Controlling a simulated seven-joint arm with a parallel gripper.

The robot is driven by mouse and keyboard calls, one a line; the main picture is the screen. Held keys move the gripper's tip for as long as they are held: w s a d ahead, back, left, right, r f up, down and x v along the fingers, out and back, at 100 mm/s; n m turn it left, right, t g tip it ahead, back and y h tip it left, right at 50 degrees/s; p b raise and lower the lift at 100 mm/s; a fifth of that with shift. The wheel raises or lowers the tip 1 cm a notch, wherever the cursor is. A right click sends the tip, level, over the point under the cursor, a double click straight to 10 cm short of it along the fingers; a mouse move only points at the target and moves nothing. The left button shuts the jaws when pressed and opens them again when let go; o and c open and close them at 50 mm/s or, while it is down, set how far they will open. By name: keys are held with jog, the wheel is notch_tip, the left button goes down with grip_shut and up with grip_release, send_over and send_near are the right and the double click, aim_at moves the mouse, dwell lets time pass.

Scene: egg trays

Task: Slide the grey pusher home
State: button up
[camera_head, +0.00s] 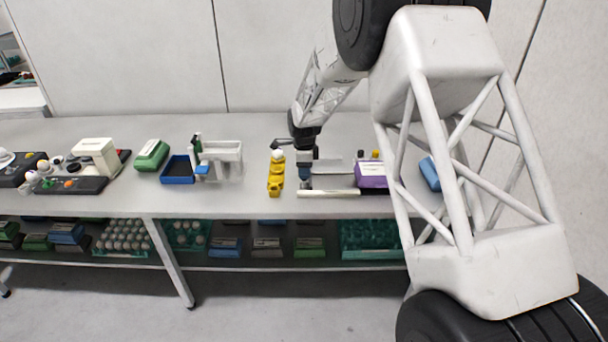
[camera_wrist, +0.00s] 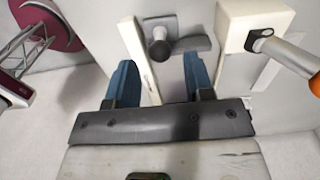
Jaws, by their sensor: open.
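A pale rail (camera_wrist: 136,48) runs beside the pusher, nearer the left finger. In the head view my gripper (camera_head: 304,177) points down at the left end of a low fixture with a pale front rail (camera_head: 335,193). The pusher cannot be told apart clearly there.
A yellow holder (camera_head: 275,180) stands close left of my gripper. A purple box (camera_head: 372,176) stands at the fixture's right end. A white block with a grey cylinder (camera_wrist: 290,55) is at right in the wrist view. A blue tray (camera_head: 178,170) is farther left. Clear bench lies behind.

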jog(key=shift+r, duration=0.95)
notch_tip(320, 180, up, 9)
dwell(0.3)
